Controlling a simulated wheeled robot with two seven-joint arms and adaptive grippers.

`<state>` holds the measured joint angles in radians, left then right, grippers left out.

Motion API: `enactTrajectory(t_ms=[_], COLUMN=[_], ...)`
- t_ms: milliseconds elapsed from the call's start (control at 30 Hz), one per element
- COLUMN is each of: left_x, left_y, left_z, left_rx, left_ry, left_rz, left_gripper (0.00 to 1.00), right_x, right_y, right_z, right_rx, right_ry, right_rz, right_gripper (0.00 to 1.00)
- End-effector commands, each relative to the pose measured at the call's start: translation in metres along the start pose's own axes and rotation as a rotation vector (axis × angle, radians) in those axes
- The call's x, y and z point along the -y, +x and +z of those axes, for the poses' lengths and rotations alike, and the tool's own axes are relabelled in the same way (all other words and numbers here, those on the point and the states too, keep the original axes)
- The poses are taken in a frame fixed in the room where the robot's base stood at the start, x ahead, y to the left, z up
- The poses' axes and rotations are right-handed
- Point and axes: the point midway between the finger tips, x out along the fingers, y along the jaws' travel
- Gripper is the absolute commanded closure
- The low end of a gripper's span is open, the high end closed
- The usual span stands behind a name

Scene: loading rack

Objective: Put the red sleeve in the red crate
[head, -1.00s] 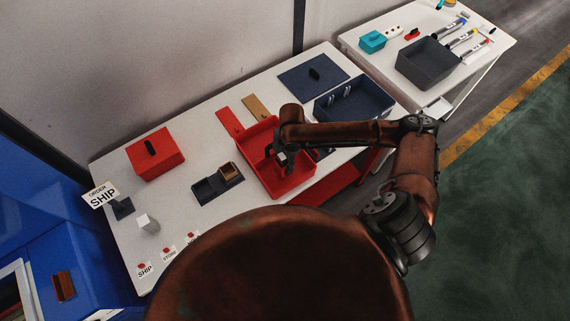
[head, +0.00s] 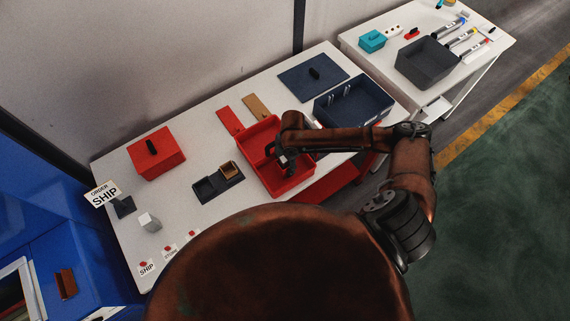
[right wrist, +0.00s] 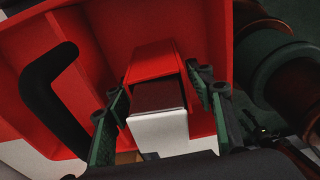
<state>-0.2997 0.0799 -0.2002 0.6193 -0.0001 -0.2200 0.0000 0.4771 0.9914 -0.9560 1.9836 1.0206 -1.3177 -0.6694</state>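The red crate (head: 300,180) is an open box near the table's front edge, partly covered by my right arm in the head view. My right gripper (head: 281,159) is down inside it. In the right wrist view the red sleeve (right wrist: 155,62), a small box shape with a dark opening and a white part at its near end, lies between the green-padded fingers of my right gripper (right wrist: 157,95). The fingers sit close against its two sides, with red crate surfaces (right wrist: 100,30) around. Its contact with the crate floor cannot be told. My left gripper is out of view.
A dark two-part tray (head: 205,190) lies left of the crate, and a closed red box (head: 157,160) stands further left. The blue crate (head: 375,118) stands to the right. A red plate (head: 230,121) and tan plate (head: 256,106) lie behind. A black bar (right wrist: 50,75) shows beside the sleeve.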

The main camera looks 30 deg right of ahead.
Motion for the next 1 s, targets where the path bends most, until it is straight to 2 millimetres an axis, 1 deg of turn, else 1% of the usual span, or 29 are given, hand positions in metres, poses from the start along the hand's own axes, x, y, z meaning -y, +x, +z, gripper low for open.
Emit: enactTrajectory(t_ms=[33, 100, 333, 467, 567, 800, 900, 1000], left_x=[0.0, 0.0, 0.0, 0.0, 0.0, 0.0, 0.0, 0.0], left_y=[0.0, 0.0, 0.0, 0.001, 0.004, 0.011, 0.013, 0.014], left_z=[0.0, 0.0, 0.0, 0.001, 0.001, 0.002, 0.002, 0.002], left_rx=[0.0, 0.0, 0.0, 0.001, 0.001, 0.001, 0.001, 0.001], left_ry=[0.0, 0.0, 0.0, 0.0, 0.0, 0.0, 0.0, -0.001], left_rz=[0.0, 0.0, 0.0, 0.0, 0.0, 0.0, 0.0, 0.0], left_gripper=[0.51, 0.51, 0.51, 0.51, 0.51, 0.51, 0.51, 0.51], right_x=[0.0, 0.0, 0.0, -0.001, -0.001, -0.002, -0.001, -0.001], right_y=[0.0, 0.0, -0.001, -0.008, -0.021, -0.073, -0.092, -0.107], right_z=[0.0, 0.0, 0.0, 0.0, 0.0, 0.001, 0.001, 0.0], right_rx=[0.0, 0.0, 0.0, 0.001, 0.0, 0.002, 0.002, 0.001], right_ry=[0.0, 0.0, 0.0, 0.0, 0.0, 0.0, 0.0, 0.0], right_rz=[0.0, 0.0, 0.0, 0.003, 0.003, 0.005, 0.004, 0.003], right_gripper=[0.46, 0.43, 0.43, 0.43, 0.43, 0.43, 0.43, 0.43])
